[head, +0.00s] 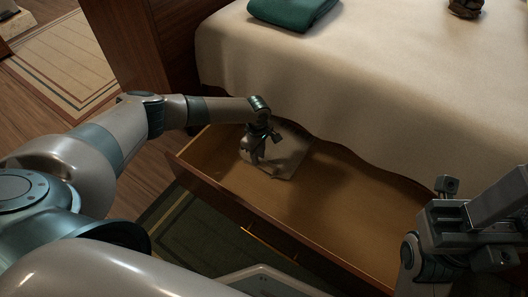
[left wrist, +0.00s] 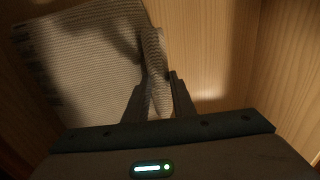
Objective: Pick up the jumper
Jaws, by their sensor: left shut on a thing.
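The jumper (head: 287,160) is a pale grey knitted, folded garment lying in the left back part of an open drawer (head: 330,220). My left gripper (head: 256,152) reaches down into the drawer and is shut on the jumper's edge. In the left wrist view, a raised fold of the jumper (left wrist: 156,62) is pinched between the fingers (left wrist: 157,90). The rest of the jumper spreads flat to the left, on the drawer floor. My right gripper (head: 462,222) is at the lower right, above the drawer's right end; its fingers cannot be made out clearly.
The bed (head: 350,75) with a cream cover stands behind the drawer, its hem hanging close. A folded teal cloth (head: 292,10) and a dark brown item (head: 465,7) lie on it. The drawer's front wall (head: 225,200) stands nearest me. The drawer's middle is bare.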

